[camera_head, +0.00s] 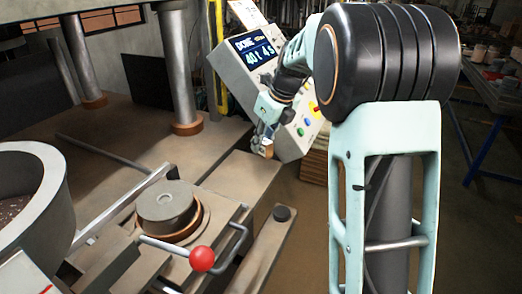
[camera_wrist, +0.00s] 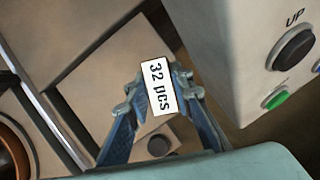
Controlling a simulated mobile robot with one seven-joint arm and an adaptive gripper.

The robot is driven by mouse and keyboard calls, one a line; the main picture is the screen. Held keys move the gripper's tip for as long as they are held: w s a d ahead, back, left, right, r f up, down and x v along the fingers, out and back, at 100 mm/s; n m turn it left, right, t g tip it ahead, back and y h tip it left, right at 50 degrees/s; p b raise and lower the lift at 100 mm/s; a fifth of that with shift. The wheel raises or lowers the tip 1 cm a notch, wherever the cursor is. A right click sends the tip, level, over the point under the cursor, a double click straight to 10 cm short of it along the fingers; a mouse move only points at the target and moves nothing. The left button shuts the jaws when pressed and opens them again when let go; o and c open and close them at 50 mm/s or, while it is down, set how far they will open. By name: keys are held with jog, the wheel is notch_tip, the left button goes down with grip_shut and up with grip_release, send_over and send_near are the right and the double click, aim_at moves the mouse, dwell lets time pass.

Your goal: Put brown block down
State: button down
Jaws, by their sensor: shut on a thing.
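My gripper (camera_head: 264,140) is above the right end of the machine's table, beside the control box. It is shut on the brown block (camera_head: 267,152), of which only a small brown part shows below the fingers. The fingers and label hide most of the block. I cannot tell whether its underside touches the surface below.
The control box (camera_head: 236,72) with a lit display and buttons stands close by my gripper. A lever with a red ball (camera_head: 202,259), a round die (camera_head: 166,206) and a grey bowl (camera_head: 62,205) are to the left. A dark knob (camera_head: 282,213) sits below my gripper.

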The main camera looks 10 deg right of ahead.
aim_at(261, 151)
jog(key=shift+w+f, duration=0.15)
jog(key=shift+f, duration=0.75)
jog(key=shift+w+f, duration=0.1)
jog(key=shift+f, duration=0.75)
jog(key=shift+f, duration=0.15)
jog(key=c, duration=1.7)
grip_release()
jog(key=v, duration=1.2)
